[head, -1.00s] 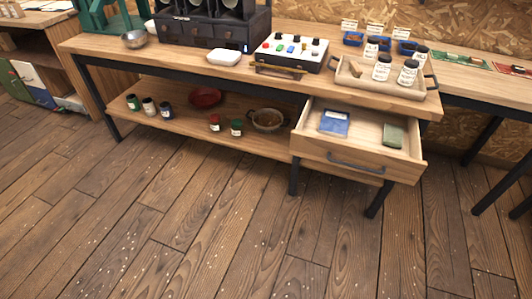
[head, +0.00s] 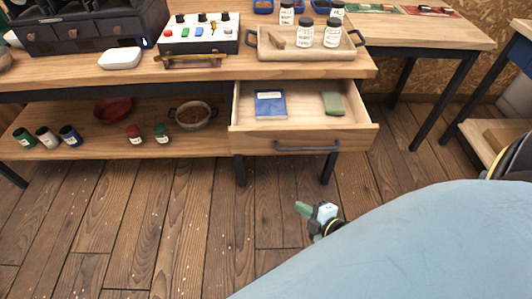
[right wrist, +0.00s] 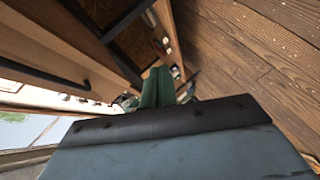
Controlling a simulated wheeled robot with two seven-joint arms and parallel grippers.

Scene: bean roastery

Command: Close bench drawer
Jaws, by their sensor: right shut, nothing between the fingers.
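The bench drawer (head: 303,138) is pulled open under the right end of the wooden bench (head: 190,67). A blue booklet (head: 270,104) and a green item (head: 333,103) lie inside it. Its dark bar handle (head: 307,149) is on the front panel. My right gripper (head: 303,208) is in front of and below the drawer, apart from it, shut and empty. In the right wrist view its green fingers (right wrist: 158,88) are together, and the drawer handle (right wrist: 66,77) shows at left. My left gripper is not in view.
The lower shelf holds jars and bowls. Black bench legs (head: 329,167) stand below the drawer. Open wooden floor lies in front.

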